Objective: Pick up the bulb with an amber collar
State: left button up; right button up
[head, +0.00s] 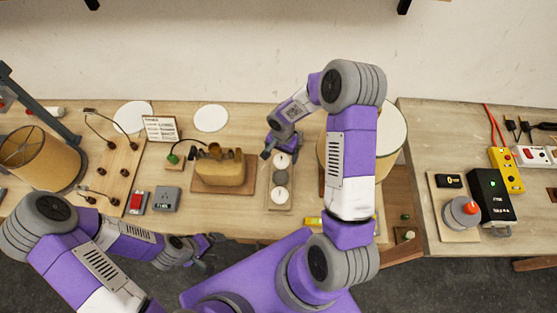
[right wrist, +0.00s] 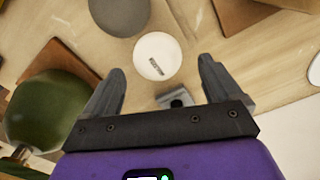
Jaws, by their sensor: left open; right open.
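A narrow tray (head: 271,205) in the middle of the table holds round bulb-like pieces seen from above, among them a pale one (head: 281,160). No amber collar can be made out on any of them. My right gripper (head: 273,148) is open and points down at the tray's far end. In the right wrist view a white round top with small print (right wrist: 157,56) lies just beyond the open, empty fingertips, beside a grey disc (right wrist: 118,12). My left gripper (head: 212,246) is open and empty near the table's front edge.
A tan body on a wooden board (head: 222,187) stands left of the tray. A drum lampshade (head: 391,132) stands right, partly behind my right arm. Further left are a peg board (head: 120,172), a red-button box (head: 137,202) and another lampshade (head: 38,158).

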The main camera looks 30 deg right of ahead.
jog(key=f, duration=0.6)
jog(key=shift+s+a+f, duration=0.15)
jog(key=shift+s+a, duration=0.05)
jog(key=shift+s, duration=0.15)
grip_shut()
